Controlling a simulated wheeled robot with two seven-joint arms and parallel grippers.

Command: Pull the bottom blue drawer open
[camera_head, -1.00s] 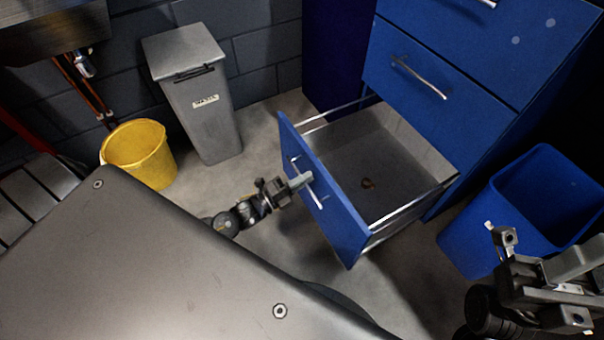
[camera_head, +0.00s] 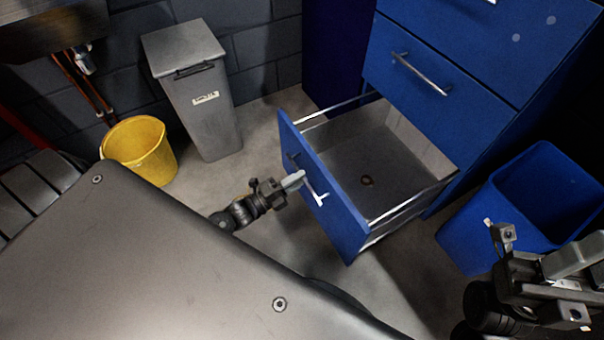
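The bottom blue drawer (camera_head: 330,205) stands well out from the blue cabinet (camera_head: 440,95). Its grey inside shows a small dark round spot on the floor, and its metal side rails show. Its bar handle (camera_head: 319,196) is on the front panel, facing left. My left gripper (camera_head: 298,180) is at the handle, its pale finger overlapping the bar in this view. Whether it touches or encloses the bar is hard to see. My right gripper (camera_head: 572,278) is at the lower right, away from the drawer and partly cut off; its finger gap is unclear.
A blue bin (camera_head: 470,235) stands right of the drawer, near my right gripper. A yellow bucket (camera_head: 139,150) and a grey lidded bin (camera_head: 205,115) stand at the left. Bare floor (camera_head: 255,150) lies between the grey bin and the drawer. Another drawer handle (camera_head: 420,74) is above.

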